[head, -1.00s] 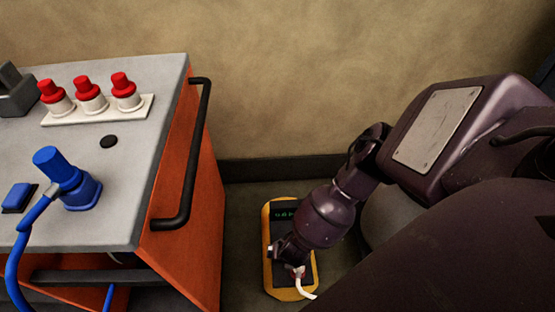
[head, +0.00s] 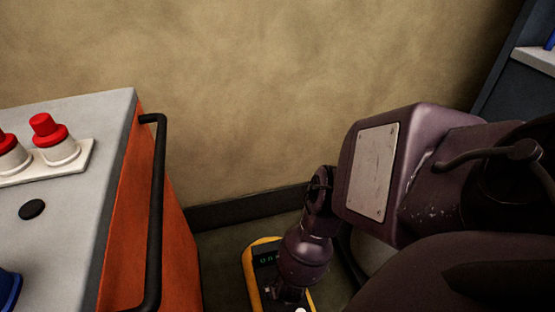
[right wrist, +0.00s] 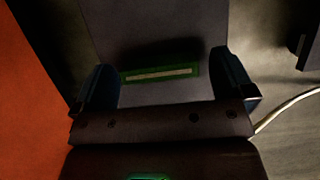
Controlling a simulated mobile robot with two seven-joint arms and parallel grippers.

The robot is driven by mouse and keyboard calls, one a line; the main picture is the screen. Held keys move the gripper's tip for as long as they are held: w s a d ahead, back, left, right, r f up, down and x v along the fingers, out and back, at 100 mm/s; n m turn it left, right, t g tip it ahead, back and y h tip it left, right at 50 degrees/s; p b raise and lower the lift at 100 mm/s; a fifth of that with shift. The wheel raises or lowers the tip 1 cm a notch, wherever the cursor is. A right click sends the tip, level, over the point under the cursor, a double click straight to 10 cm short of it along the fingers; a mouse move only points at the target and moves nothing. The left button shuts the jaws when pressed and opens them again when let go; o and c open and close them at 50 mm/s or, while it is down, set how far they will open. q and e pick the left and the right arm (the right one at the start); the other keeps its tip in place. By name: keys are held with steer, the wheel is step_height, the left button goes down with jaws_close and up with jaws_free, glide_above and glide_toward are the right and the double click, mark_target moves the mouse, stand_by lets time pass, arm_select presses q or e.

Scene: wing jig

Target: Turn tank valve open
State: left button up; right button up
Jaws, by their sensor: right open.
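No tank valve can be made out in either view. My right gripper (head: 287,295) points down over a yellow-edged device (head: 252,268) with a small green display on the floor, and is cut by the bottom edge of the head view. In the right wrist view the right gripper (right wrist: 165,85) has its two dark fingers wide apart. Between them, beyond the fingertips, is a grey surface with a pale strip framed in green (right wrist: 160,73). I cannot tell whether the fingers touch anything. My left gripper is not in view.
A cart (head: 85,130) with a grey top, orange side and black handle (head: 157,210) stands at left. It carries red-capped white knobs (head: 55,140) and a black disc (head: 32,209). A beige wall (head: 300,80) closes the back. A white cable (right wrist: 285,107) runs at right.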

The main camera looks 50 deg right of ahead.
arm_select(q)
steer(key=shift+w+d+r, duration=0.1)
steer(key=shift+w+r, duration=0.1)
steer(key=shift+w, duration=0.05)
arm_select(e)
steer(key=shift+w+d+f, duration=0.1)
steer(key=shift+w+f, duration=0.2)
steer(key=shift+f, duration=0.1)
steer(key=c, duration=0.9)
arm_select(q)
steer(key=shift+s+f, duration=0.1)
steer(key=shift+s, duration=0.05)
